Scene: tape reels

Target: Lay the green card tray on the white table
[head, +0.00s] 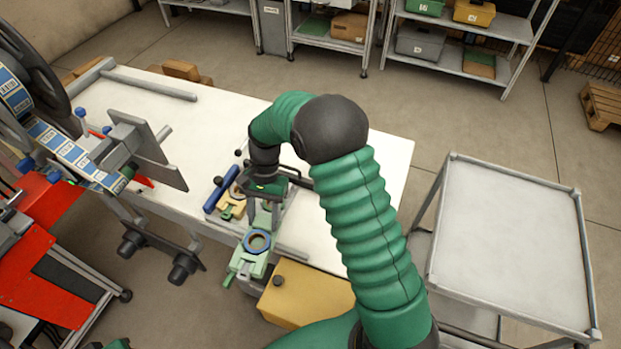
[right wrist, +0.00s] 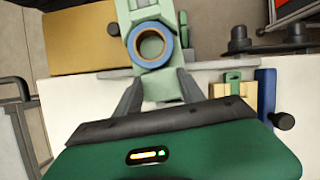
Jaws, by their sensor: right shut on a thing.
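The green card tray (head: 247,264) is a pale green piece carrying a blue ring with a tan inner band (head: 257,242). My right gripper (head: 262,215) is shut on the tray's near end. In the right wrist view the two grey fingers (right wrist: 158,88) flank the tray (right wrist: 146,14), with the blue ring just beyond them. The tray reaches out across the front edge of the white table (head: 225,110). I cannot tell whether it touches the table. My left gripper is not in view.
A blue-handled tool (head: 220,188) and a tan block with a green part (head: 233,203) lie beside the gripper. A yellow box (head: 305,292) stands below the table's front edge. A tape reel machine (head: 60,150) is at left, a grey cart (head: 510,245) at right.

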